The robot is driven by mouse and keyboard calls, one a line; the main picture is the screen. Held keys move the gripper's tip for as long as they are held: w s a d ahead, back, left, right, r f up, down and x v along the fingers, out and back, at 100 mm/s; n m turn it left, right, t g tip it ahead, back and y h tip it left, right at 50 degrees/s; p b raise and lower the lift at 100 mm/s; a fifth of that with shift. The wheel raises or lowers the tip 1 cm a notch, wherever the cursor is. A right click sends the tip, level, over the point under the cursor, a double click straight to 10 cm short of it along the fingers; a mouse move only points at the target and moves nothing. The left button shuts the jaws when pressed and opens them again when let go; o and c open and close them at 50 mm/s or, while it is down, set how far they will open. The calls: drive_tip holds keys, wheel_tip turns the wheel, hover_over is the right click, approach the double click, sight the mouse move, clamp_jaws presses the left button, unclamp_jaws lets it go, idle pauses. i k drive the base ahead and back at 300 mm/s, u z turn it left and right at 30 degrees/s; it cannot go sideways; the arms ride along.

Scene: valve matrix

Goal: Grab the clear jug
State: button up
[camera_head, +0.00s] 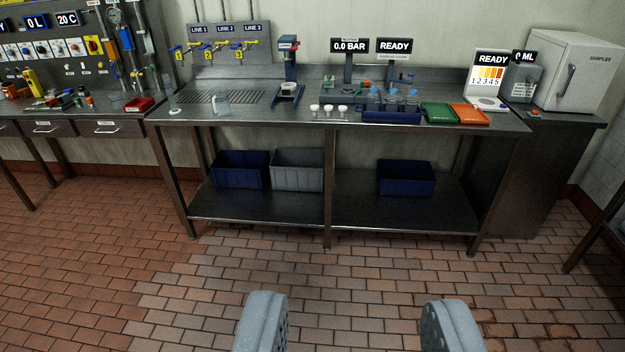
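The clear jug (221,103) is small and see-through in the head camera view. Nothing hides the jug.
A press-like stand (288,65) is right of the jug. A blue rack of bottles (391,116) and green and orange trays (455,114) stand further right. The tiled floor ahead is clear.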

sight(219, 96)
drive_tip(key=u, duration=0.1)
drive_tip(key=i, duration=1.25)
drive_tip(key=u, duration=0.4)
drive_tip(key=i, duration=1.3)
drive_tip(key=u, duration=0.7)
drive_tip(key=i, duration=1.4)
drive_tip(key=u, duration=0.4)
